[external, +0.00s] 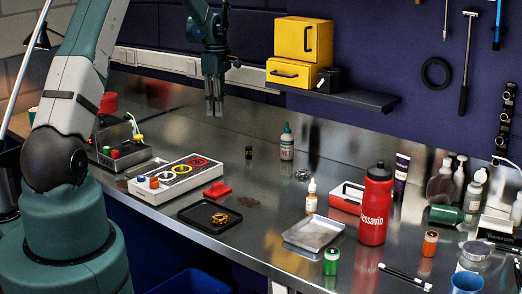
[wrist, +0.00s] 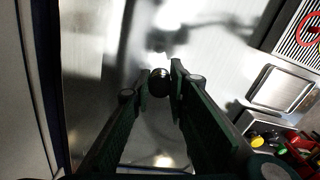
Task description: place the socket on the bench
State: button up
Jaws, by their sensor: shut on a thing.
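My gripper (external: 214,105) hangs above the back part of the metal bench (external: 262,190), well clear of its surface. In the wrist view my gripper (wrist: 161,88) is shut on a small dark, round piece, the socket (wrist: 160,76), held between the fingertips. The fingers hide part of its sides. In the external view the socket is too small and dark to tell apart from the fingertips. Bare bench shows beneath it in the wrist view.
A small black cylinder (external: 248,152) and a grey-green bottle (external: 287,143) stand right of my gripper. A white panel with coloured rings (external: 176,178) lies nearer. A black tray (external: 209,216) and red bottle (external: 375,207) are farther forward. A shelf with yellow boxes (external: 303,40) is behind.

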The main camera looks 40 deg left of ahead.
jog(key=shift+r, duration=0.15)
notch_tip(320, 180, up, 18)
jog(key=s+d+r+m+b, duration=0.15)
jog(key=s+d, duration=0.35)
jog(key=d, duration=0.6)
jog(key=s+d+r, duration=0.2)
jog(key=s+d, duration=0.2)
jog(key=d, duration=0.8)
jog(key=s+d+r+m+b, duration=0.1)
jog(key=s+d, duration=0.4)
jog(key=d, duration=0.6)
jog(key=s+d+f+m+b, duration=0.1)
jog(key=s+d+f, duration=0.1)
jog(key=s+d, duration=1)
jog(key=s+d+f+m+b, duration=0.1)
jog(key=s+d+f+m, duration=0.15)
jog(key=s+d, duration=0.9)
jog(key=s+a+f, duration=0.2)
jog(key=f, duration=0.7)
jog(key=s+a+f, duration=0.2)
jog(key=f, duration=0.7)
jog(key=shift+s+n, duration=0.25)
jog(key=shift+n, duration=0.15)
jog(key=shift+f, duration=0.15)
